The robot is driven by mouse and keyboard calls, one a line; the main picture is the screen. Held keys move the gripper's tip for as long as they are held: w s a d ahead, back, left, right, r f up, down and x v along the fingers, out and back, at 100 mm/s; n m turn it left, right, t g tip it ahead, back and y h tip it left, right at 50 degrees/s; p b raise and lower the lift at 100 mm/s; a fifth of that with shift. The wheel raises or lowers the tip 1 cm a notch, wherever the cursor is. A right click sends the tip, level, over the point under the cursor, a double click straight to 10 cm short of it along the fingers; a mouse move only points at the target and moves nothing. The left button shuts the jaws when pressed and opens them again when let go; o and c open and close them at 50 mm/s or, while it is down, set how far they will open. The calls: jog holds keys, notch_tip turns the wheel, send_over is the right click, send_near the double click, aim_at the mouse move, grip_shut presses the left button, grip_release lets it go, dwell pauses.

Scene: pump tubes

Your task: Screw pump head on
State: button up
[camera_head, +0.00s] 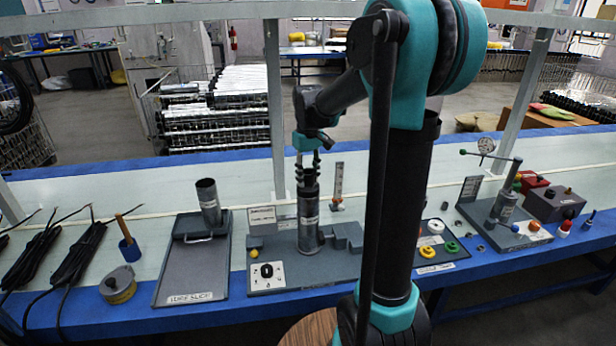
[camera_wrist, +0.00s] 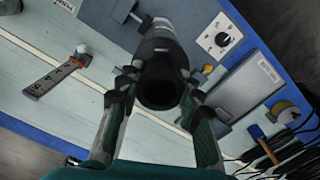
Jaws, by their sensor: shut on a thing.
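A pump tube (camera_head: 308,232) stands upright in the grey clamp fixture (camera_head: 347,262) on the bench; its grey body is also seen in the wrist view (camera_wrist: 163,28). A dark cylindrical pump head (camera_head: 308,198) is in line on top of the tube. In the wrist view the pump head (camera_wrist: 160,62) shows its round open end facing the camera. My gripper (camera_head: 308,172) points down from above, its two fingers shut on the sides of the pump head. The fingers also show in the wrist view (camera_wrist: 158,82). I cannot tell how tightly head and tube meet.
A grey tray (camera_head: 180,285) with a second upright tube (camera_head: 209,202) stands left of the fixture. A dial panel (camera_head: 266,275) is at the fixture's front left. A gauge stand (camera_head: 503,215) and coloured rings (camera_head: 427,252) lie right. Cables (camera_head: 80,255) lie far left.

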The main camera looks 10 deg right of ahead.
jog(key=shift+m, duration=1.1)
jog(key=shift+m, duration=1.7)
jog(key=o, duration=1)
jog(key=shift+o, duration=0.2)
